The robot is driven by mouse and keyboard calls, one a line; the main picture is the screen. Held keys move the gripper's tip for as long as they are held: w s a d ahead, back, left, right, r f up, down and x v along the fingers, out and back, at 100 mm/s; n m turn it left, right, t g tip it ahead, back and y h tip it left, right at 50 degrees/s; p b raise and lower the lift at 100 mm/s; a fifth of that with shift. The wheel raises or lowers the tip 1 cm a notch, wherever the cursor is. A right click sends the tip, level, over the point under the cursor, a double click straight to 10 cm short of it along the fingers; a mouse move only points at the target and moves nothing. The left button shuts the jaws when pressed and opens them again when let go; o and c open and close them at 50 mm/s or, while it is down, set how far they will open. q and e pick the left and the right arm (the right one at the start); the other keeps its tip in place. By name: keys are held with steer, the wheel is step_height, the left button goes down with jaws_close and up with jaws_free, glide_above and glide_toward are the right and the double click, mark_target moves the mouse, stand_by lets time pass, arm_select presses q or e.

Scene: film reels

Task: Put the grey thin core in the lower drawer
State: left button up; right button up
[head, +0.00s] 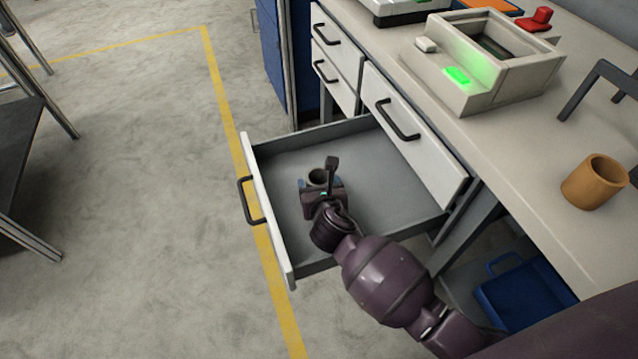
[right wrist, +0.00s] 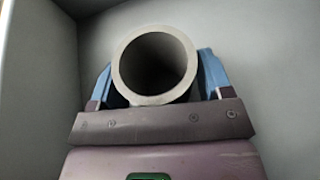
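The grey thin core (head: 319,183) is a hollow tube standing about upright inside the open lower drawer (head: 395,190). My right gripper (head: 321,187) reaches down into the drawer, with its blue fingers on both sides of the core. In the right wrist view the core's round open end (right wrist: 155,99) shows between the fingers, which appear to touch it. The core's lower end is hidden, so I cannot tell whether it rests on the drawer floor. My left gripper is not in view.
A closed upper drawer (head: 414,135) sits above the open one. The worktop (head: 535,165) carries a beige box (head: 510,95) with a green light and an orange cup (head: 594,182). A blue crate (head: 525,295) is below. The drawer floor around the core is clear.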

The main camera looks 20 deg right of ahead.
steer(key=shift+o, duration=1.2)
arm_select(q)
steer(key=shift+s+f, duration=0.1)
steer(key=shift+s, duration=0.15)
arm_select(e)
steer(key=shift+s+r, duration=0.2)
steer(key=shift+r, duration=0.2)
steer(key=p+v, duration=0.3)
steer(key=v, duration=0.7)
steer(key=shift+s+a+r+p, duration=0.1)
steer(key=shift+s+p, duration=0.1)
steer(key=shift+p, duration=0.15)
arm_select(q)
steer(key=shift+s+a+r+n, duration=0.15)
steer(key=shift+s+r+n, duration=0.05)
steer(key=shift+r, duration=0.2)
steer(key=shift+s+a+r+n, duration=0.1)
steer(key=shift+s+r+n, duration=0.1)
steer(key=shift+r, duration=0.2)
arm_select(e)
steer(key=shift+s+a, duration=0.1)
steer(key=shift+s, duration=0.45)
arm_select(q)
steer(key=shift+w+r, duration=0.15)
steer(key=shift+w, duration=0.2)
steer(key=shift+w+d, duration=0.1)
